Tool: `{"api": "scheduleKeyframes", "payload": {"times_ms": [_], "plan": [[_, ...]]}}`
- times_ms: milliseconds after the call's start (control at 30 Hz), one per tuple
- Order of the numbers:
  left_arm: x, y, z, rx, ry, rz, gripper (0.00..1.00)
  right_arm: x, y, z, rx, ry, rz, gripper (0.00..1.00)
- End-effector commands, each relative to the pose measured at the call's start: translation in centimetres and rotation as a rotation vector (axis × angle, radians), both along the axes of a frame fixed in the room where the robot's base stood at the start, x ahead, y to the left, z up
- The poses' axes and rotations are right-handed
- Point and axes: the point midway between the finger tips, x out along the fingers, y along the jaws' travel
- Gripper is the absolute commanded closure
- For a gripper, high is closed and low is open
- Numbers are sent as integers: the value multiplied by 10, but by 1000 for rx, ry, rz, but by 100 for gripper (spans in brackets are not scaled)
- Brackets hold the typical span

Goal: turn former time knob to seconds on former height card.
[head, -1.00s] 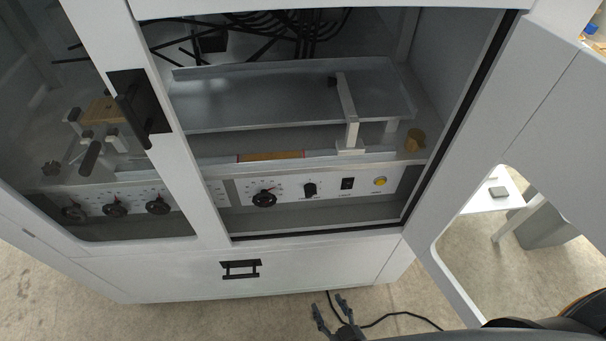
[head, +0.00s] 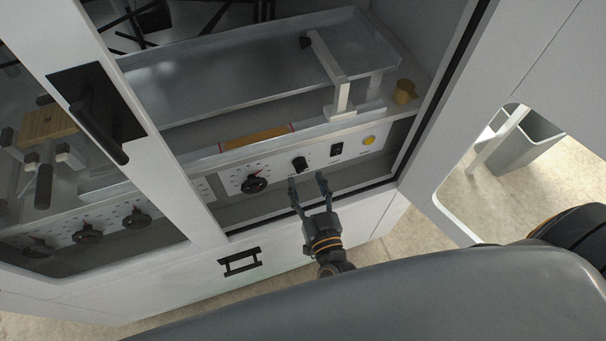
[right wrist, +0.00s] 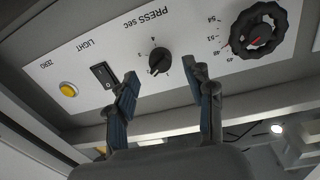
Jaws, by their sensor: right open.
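The former time knob is the small black knob (head: 300,163) on the white control panel (head: 320,154). In the right wrist view this knob (right wrist: 160,60) sits beside the lettering "PRESS sec", with small numbers around it; its exact setting is too small to read. My right gripper (head: 307,182) is open, its two fingers pointing at the panel just below the knob. In the right wrist view the open fingers (right wrist: 164,88) lie on either side of the knob's line, apart from it. I cannot make out a height card. My left gripper is not in view.
A larger scaled black dial (right wrist: 259,32) is beside the knob. On the other side are the light switch (head: 337,149) and yellow button (head: 368,140). The cabinet's opening edge (head: 310,212) runs below the gripper. The open door (head: 520,60) stands at right.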

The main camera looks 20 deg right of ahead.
Motion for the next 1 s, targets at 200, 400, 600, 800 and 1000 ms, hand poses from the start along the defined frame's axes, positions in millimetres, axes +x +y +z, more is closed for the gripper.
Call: {"api": "scheduleKeyframes", "payload": {"times_ms": [200, 400, 600, 800, 1000], "plan": [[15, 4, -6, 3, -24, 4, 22, 27, -1, -1, 1, -1, 0, 47], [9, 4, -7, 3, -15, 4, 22, 34, -1, 0, 1, 0, 0, 47], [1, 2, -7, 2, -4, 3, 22, 33, -1, 0, 1, 1, 0, 49], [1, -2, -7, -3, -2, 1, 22, 33, -1, 0, 1, 1, 0, 90], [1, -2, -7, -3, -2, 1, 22, 33, -1, 0, 3, 1, 1, 100]]}}
